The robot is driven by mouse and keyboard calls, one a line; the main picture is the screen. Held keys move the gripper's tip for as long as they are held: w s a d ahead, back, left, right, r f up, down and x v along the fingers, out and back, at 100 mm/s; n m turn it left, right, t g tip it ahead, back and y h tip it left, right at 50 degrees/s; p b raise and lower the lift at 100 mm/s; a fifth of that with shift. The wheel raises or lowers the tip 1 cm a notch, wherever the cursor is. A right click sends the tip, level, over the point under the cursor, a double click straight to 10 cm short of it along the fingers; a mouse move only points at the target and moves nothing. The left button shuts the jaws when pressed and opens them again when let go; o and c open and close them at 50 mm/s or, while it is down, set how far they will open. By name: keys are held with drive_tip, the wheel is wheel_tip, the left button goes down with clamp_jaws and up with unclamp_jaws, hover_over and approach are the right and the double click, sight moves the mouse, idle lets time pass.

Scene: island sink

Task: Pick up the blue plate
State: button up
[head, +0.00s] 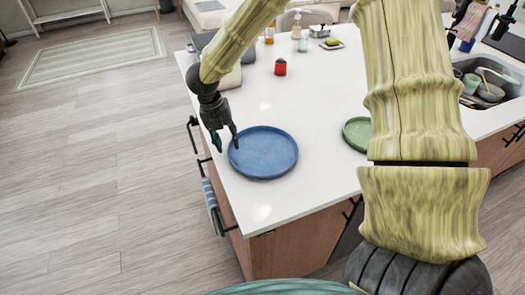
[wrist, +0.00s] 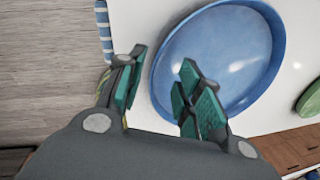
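The blue plate (head: 263,153) lies flat on the white island counter, near its left corner. It is round with a raised rim. My gripper (head: 226,141) is open and sits at the plate's left edge, pointing down. In the wrist view the plate (wrist: 225,50) fills the upper middle. There my gripper (wrist: 158,97) has one finger outside the rim and the other overlapping the plate's inside. I cannot tell whether either finger touches the plate. Nothing is between the fingers except a part of the rim in the line of sight.
A green plate (head: 357,134) lies to the right, partly hidden by my arm. A red jar (head: 280,67) stands farther back on the counter (head: 315,110). A sink (head: 488,85) with dishes is at the right. A striped towel (head: 212,205) hangs on the left side.

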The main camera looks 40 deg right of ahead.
sight(229, 150)
drive_tip(key=shift+d+f+p, duration=0.15)
drive_tip(key=shift+f+p, duration=0.1)
drive_tip(key=shift+f, duration=0.7)
drive_tip(key=shift+d+f+p, duration=0.1)
drive_tip(key=shift+f+p, duration=0.15)
drive_tip(key=shift+f, duration=0.7)
drive_tip(key=shift+c, duration=0.2)
clamp_jaws()
